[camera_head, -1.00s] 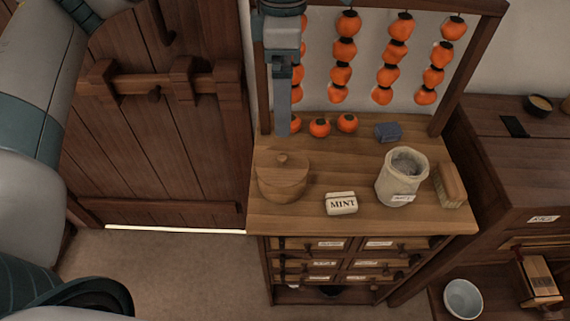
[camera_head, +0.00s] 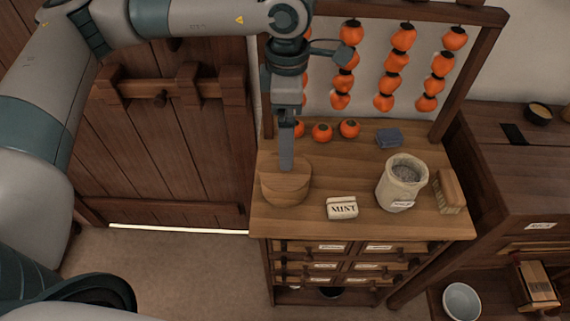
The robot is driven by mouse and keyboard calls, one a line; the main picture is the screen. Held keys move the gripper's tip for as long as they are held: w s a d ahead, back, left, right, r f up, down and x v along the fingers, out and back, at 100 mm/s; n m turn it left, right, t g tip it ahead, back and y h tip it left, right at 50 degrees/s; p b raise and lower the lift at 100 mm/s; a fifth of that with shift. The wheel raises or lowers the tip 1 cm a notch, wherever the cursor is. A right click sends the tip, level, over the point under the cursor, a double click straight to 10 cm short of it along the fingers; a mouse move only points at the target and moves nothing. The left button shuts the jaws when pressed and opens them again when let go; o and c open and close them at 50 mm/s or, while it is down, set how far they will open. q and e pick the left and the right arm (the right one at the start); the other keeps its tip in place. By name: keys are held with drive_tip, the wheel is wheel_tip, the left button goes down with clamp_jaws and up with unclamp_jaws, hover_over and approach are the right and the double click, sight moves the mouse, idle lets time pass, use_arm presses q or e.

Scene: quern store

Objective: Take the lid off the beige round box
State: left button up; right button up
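The beige round box (camera_head: 286,190) is a low wooden drum at the left of the wooden counter top, with its lid on. My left gripper (camera_head: 287,167) points straight down from above, its fingertip end over the middle of the lid. The finger hides the lid's knob. The fingers are seen edge-on as one grey strip, so I cannot tell whether they are apart, or whether they touch the knob. My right gripper is not in view.
Right of the box lie a MINT block (camera_head: 342,208), an open cloth sack (camera_head: 400,183), a brush-like block (camera_head: 450,193) and a blue-grey block (camera_head: 389,138). Persimmons hang behind on strings from a frame (camera_head: 478,50). The counter front-left of the box is clear.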

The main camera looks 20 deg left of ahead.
use_arm(q)
wheel_tip(320, 180, down, 4)
drive_tip(key=shift+f+p, duration=0.1)
drive_tip(key=shift+p, duration=0.7)
drive_tip(key=shift+f, duration=0.65)
drive_tip(key=shift+f+p, duration=0.8)
drive_tip(key=shift+p, duration=0.35)
wheel_tip(320, 180, down, 2)
drive_tip(key=shift+s+a+f+p, duration=0.1)
drive_tip(key=shift+p, duration=0.5)
drive_tip(key=shift+f, duration=0.7)
drive_tip(key=shift+c, duration=0.3)
